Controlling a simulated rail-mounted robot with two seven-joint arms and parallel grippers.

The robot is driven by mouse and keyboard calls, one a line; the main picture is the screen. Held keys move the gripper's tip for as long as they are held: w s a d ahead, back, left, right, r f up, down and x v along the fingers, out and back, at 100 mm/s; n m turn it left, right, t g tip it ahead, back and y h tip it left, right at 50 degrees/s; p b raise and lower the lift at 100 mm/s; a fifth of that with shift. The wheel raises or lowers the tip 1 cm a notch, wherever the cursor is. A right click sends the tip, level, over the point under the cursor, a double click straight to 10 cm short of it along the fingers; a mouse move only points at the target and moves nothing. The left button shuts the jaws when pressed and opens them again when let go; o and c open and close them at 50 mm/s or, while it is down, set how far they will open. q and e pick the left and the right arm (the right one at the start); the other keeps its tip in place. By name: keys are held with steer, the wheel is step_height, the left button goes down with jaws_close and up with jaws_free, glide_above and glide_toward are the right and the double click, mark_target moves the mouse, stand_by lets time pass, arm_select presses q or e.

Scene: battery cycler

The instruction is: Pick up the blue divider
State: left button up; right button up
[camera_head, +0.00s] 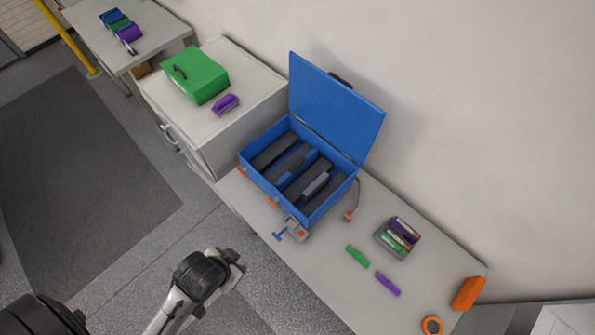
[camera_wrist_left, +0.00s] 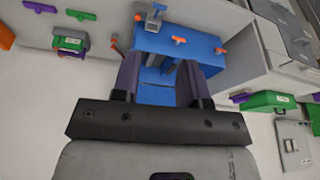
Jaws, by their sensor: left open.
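A blue case (camera_head: 300,213) stands open on the table, its blue lid (camera_head: 335,105) tilted up at the back. Inside are several dark slabs, with blue strips between them (camera_head: 305,168); I cannot tell which strip is a separate divider. A small blue T-shaped piece (camera_head: 280,234) is at the case's front, beside a grey bracket. It also shows in the left wrist view (camera_wrist_left: 179,39). My left gripper (camera_head: 232,272) is in front of the table, apart from the case. In the left wrist view its two fingers (camera_wrist_left: 158,82) are apart, with nothing between them. My right gripper is not in view.
A green box (camera_head: 196,74) and a purple piece (camera_head: 226,104) are on the grey cabinet. Right of the case are a green piece (camera_head: 357,256), a purple piece (camera_head: 388,284), a small grey tray (camera_head: 392,246) and an orange block (camera_head: 468,293). The floor at left is clear.

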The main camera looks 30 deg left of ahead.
arm_select(q)
steer(key=o, duration=0.3)
